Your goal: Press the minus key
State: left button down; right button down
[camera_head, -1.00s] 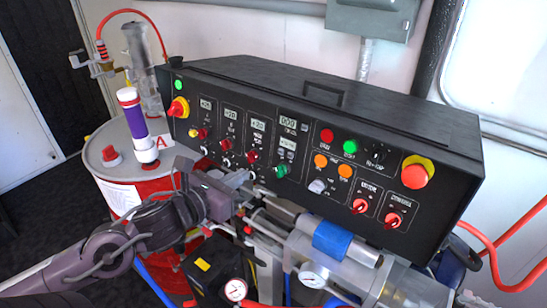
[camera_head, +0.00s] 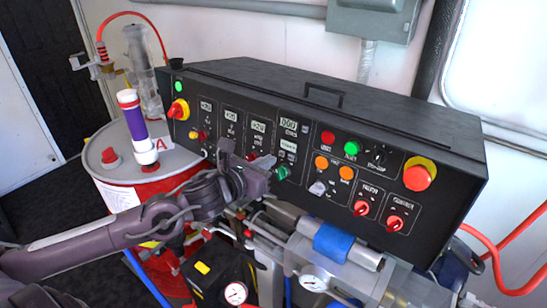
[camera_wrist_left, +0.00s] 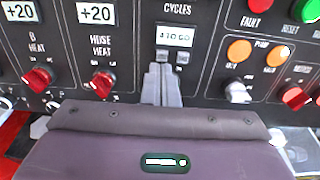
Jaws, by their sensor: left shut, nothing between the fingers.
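My left gripper (camera_wrist_left: 161,72) is shut and empty, its two grey fingers together and pointing up at the black control panel. In the head view it (camera_head: 268,163) is close in front of the panel. Two small grey keys sit under the lower display: the left key (camera_wrist_left: 162,57) is just beyond my fingertips, and the right key (camera_wrist_left: 183,58) is clear of them. Their markings are too small to read, so I cannot tell which is the minus key. Contact with the left key cannot be made out. My right gripper is not in view.
Red knobs (camera_wrist_left: 103,84) lie left of the fingers, and a grey knob (camera_wrist_left: 237,92) and orange buttons (camera_wrist_left: 239,51) lie right. A red emergency button (camera_head: 418,178) is at the panel's right. Pipes and gauges (camera_head: 236,293) stand below.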

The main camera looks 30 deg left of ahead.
aim_at(281, 154)
pick_arm(q)
jog(key=shift+w+d+r+p, duration=0.15)
jog(key=shift+w+p, duration=0.15)
jog(key=shift+w, duration=0.5)
jog(key=shift+w+d+f, duration=0.15)
jog(key=shift+w+f, duration=0.2)
jog(key=shift+w, duration=0.35)
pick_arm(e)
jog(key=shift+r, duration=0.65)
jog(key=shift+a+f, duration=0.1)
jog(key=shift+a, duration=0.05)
